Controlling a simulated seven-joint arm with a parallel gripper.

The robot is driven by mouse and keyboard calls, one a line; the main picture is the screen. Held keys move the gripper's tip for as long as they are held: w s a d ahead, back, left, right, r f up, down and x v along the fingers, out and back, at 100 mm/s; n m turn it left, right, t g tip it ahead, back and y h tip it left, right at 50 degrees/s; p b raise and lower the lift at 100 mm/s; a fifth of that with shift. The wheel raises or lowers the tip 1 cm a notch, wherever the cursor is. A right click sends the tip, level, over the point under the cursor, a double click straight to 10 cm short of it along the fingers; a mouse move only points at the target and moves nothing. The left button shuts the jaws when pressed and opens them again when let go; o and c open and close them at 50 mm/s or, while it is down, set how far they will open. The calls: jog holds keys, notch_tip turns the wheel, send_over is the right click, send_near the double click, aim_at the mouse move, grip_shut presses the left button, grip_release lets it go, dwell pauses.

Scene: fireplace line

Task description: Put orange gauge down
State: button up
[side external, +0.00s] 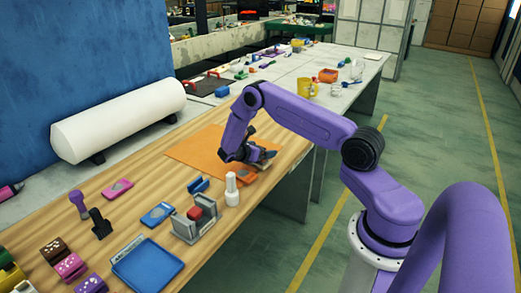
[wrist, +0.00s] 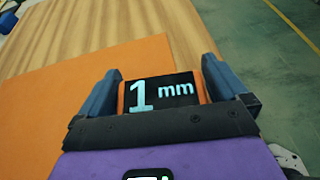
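The orange gauge (wrist: 160,91) has a black face reading "1 mm" and sits between the two blue-grey fingers of my gripper (wrist: 162,88) in the wrist view. The fingers press close on both its sides, so my gripper looks shut on it. In the side view my gripper (side external: 260,157) is low over the wooden table, by the right edge of the orange mat (side external: 198,150). An orange piece (side external: 246,177) shows just below it, seemingly the gauge. I cannot tell whether it touches the table.
A white bottle (side external: 232,190) stands close to the near side. Blue pieces (side external: 198,185), a grey holder with a red block (side external: 195,220) and a blue tray (side external: 147,266) lie nearer the camera. A white roll (side external: 118,120) lies behind. The table's front edge is close by.

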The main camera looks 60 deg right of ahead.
jog(key=shift+a+r, duration=0.2)
jog(key=shift+r, duration=0.05)
jog(key=v, duration=1.2)
jog(key=shift+r, duration=0.15)
jog(key=s+a+r+m+t+y, duration=0.1)
jog(key=s+a+r+y, duration=0.2)
jog(key=s+a+r, duration=0.35)
jog(key=s+a+r+m+t+y, duration=0.1)
jog(key=s+a+r+m+y, duration=0.2)
jog(key=a, duration=0.7)
jog(key=s+a+r+y, duration=0.2)
jog(key=s, duration=0.6)
jog(key=s+a+r+y, duration=0.2)
jog(key=s+y, duration=0.1)
jog(key=s, duration=0.6)
jog(key=s+a+r+y, duration=0.2)
jog(key=s+y, duration=0.1)
jog(key=s, duration=0.5)
jog(key=shift+s+a+r+g, duration=0.25)
jog(key=shift+s+a+g, duration=0.05)
jog(key=shift+s+a, duration=0.05)
